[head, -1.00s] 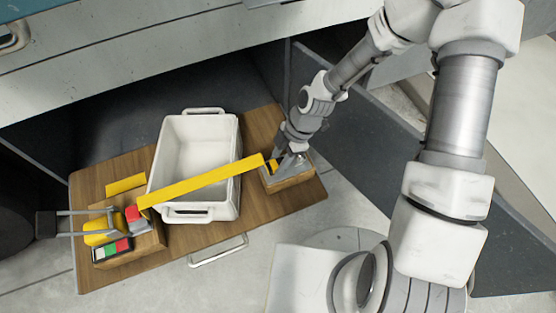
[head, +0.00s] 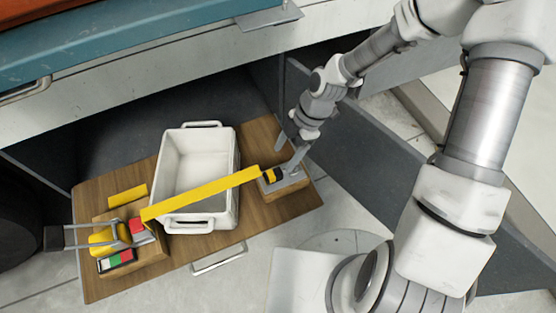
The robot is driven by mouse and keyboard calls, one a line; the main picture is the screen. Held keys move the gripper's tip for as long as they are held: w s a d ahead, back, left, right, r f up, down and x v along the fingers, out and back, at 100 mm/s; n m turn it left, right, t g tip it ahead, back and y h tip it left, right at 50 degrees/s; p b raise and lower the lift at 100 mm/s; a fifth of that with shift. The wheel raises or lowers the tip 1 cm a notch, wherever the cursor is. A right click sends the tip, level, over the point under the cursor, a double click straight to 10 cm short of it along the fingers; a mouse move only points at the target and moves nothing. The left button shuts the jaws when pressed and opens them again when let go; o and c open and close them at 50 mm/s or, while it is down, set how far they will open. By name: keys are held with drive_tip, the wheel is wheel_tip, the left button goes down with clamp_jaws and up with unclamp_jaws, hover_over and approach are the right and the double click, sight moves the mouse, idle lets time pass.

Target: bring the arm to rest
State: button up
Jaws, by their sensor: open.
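My arm reaches down from the upper right in the head view. My gripper (head: 288,156) hangs at its end, above the small wooden block (head: 288,188) at the right end of the wooden drawer board (head: 130,287). Its fingers are spread, with nothing seen between them. A yellow strip (head: 205,194) slants across the front of a white bin (head: 228,160). The strip's right end, with a black and yellow piece (head: 272,175), lies close below the fingers. Whether a finger touches that piece is hard to tell.
At the left, a wooden block (head: 150,262) carries a yellow tool with grey bars (head: 105,240) and a red, green and white piece (head: 117,260). Dark cabinet walls (head: 345,135) stand close behind and right of my gripper. A teal surface (head: 140,45) is at the top left.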

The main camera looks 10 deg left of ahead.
drive_tip(key=p+v, duration=0.2)
drive_tip(key=v, duration=0.6)
drive_tip(key=shift+r+p, duration=0.25)
drive_tip(key=shift+p, duration=0.15)
drive_tip(key=shift+w+d, duration=0.1)
